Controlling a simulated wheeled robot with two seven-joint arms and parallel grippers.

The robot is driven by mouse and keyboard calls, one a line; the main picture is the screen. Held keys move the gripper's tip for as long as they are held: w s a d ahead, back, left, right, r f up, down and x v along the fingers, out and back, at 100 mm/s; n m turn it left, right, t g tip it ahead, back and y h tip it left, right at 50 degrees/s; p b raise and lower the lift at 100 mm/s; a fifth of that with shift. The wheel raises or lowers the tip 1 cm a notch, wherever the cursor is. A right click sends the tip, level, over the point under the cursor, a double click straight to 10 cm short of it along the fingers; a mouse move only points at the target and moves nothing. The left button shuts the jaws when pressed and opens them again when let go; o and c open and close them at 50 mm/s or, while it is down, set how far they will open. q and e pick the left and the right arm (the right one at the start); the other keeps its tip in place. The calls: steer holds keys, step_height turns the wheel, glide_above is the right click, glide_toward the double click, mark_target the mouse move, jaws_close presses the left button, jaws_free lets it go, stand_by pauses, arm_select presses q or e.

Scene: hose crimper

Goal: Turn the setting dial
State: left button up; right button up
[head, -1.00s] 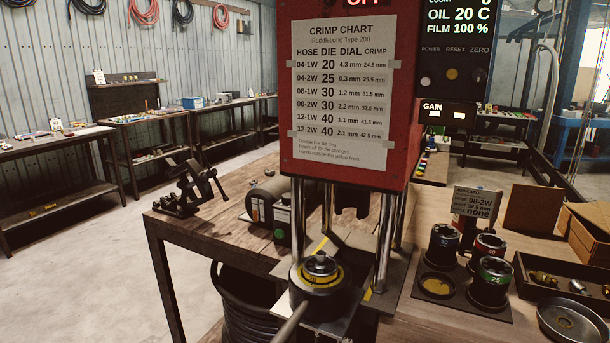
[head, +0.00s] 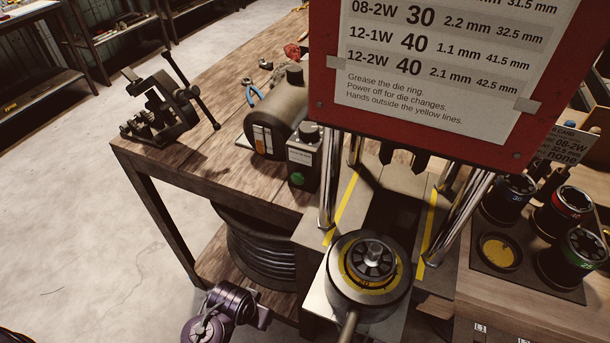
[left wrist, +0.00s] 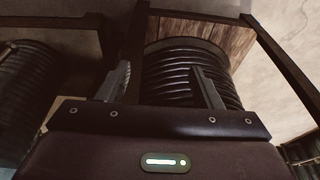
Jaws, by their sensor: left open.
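No part is clearly marked as the setting dial. A small dark box (head: 303,160) on the wooden bench has a black knob (head: 307,131) on top and a green button on its front. The crimper's round die head (head: 370,275), with a yellow ring and dark segments, sits below the red crimp chart panel (head: 420,140). Part of my left arm shows at the bottom of the head view, left of the die head and below the bench top. In the left wrist view my left gripper (left wrist: 160,78) is open and empty, with the black hose coil behind its fingers. My right gripper is out of view.
A dark cylinder (head: 272,127) lies beside the knob box. A vise (head: 160,110) stands at the bench's left corner. The hose coil (head: 262,250) is under the bench. Chrome posts (head: 460,215) flank the crimper. Die cups (head: 510,197) stand at right. The floor at left is clear.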

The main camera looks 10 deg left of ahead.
arm_select(q)
step_height(320, 180, up, 8)
steer(key=w+r, duration=0.1)
steer(key=m+t+h+p, duration=0.2)
steer(key=t+h, duration=0.4)
steer(key=t, duration=0.8)
glide_toward(303, 133)
steer(key=x, duration=0.3)
steer(key=p+x, duration=0.1)
steer(key=x, duration=0.5)
steer(key=shift+w+r+p, duration=0.1)
steer(key=shift+w+p, duration=0.15)
steer(key=shift+p, duration=0.15)
steer(key=shift+w+d, duration=0.25)
steer(key=shift+w, duration=0.15)
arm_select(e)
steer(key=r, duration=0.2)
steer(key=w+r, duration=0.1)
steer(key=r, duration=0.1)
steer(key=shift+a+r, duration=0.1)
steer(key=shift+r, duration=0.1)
